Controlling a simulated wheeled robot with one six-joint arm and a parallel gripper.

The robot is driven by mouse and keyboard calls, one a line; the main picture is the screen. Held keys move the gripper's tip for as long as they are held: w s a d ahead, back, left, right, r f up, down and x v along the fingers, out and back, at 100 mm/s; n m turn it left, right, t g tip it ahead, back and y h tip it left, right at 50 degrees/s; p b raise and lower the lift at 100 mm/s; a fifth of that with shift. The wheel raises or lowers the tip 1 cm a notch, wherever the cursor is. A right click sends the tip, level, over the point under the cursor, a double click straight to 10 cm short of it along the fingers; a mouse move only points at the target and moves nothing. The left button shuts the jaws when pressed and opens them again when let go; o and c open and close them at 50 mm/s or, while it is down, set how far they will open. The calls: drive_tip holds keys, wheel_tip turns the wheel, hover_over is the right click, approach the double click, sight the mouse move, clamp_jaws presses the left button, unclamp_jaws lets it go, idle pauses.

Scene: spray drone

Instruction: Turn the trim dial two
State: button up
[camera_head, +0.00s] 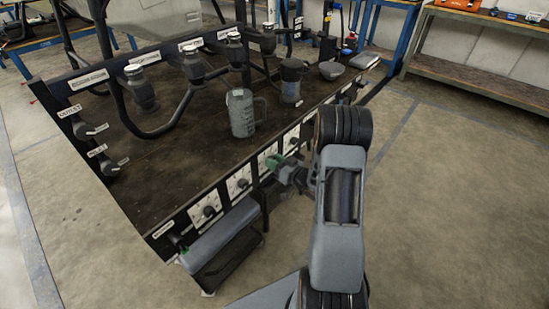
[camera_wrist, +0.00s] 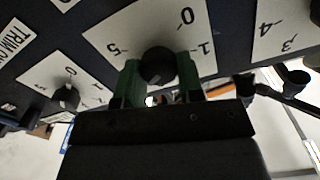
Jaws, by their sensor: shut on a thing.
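My gripper (camera_head: 277,164) is at the front edge of the dark bench, at one of the white dial plates (camera_head: 267,157). In the wrist view its green fingertips (camera_wrist: 160,76) are shut on a round black dial knob (camera_wrist: 158,63), one finger on each side. The knob sits on a white plate (camera_wrist: 146,20) with upside-down marks 0, 1 and 5 showing. The fingers and knob hide the lower part of the plate. I cannot make out the knob's pointer, nor a name label for this dial.
Another plate (camera_wrist: 285,30) is on the right. Open floor lies right.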

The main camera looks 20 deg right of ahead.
drive_tip(key=m+p, duration=0.3)
drive_tip(key=m, duration=0.3)
drive_tip(key=m+p, duration=0.3)
drive_tip(key=m, duration=0.2)
drive_tip(key=shift+d+f+m+p, duration=0.1)
drive_tip(key=shift+f+m+p, duration=0.1)
drive_tip(key=shift+m+p, duration=0.2)
idle(0.4)
drive_tip(key=o, duration=0.9)
drive_tip(key=shift+d, duration=0.1)
drive_tip(key=p+v, duration=0.1)
drive_tip(key=v, duration=1.2)
drive_tip(key=shift+s+r+p, duration=0.1)
drive_tip(key=shift+s+p, duration=0.25)
drive_tip(key=shift+p, duration=0.05)
